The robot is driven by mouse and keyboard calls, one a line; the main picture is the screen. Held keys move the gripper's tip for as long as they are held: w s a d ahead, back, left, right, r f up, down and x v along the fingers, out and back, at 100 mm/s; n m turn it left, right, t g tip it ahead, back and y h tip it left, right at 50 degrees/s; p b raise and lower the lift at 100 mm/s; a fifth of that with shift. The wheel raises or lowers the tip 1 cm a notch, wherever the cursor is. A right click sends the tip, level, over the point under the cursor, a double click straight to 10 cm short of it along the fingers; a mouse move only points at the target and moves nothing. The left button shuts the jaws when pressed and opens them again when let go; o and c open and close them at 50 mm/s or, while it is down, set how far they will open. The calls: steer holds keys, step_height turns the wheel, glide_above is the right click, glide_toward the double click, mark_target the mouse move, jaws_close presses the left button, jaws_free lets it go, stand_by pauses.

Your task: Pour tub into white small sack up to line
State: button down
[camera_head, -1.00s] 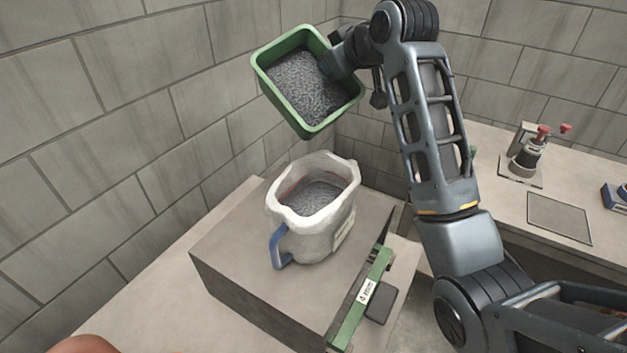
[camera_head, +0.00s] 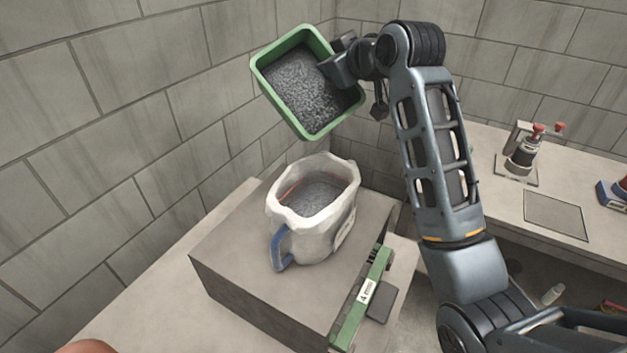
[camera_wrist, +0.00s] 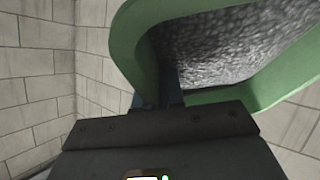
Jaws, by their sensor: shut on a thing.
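The green tub (camera_head: 336,121) holds grey granular material and is tilted in the air above the sack, its open side facing my head camera. My gripper (camera_head: 340,66) is shut on the tub's right rim. In the wrist view the tub (camera_wrist: 135,35) fills the upper right, and its grey contents show inside. The white small sack (camera_head: 318,232) stands open and upright on a grey block, with a blue handle at its lower left. Grey material (camera_head: 315,194) lies inside it, and a red line (camera_head: 290,186) shows on the inner wall above the material. No falling stream is visible.
The grey block (camera_head: 225,245) stands on a bench by the left wall. A green bar labelled 4 mm (camera_head: 362,300) lies at the block's right edge. A bench at right carries a device with red knobs (camera_head: 525,150) and a flat plate (camera_head: 556,215).

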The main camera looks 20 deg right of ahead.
steer(key=shift+s+a+r+t, duration=0.1)
steer(key=shift+s+a+t, duration=0.05)
steer(key=shift+s+t, duration=0.95)
stand_by(0.3)
steer(key=shift+w+r, duration=0.1)
steer(key=shift+w, duration=0.1)
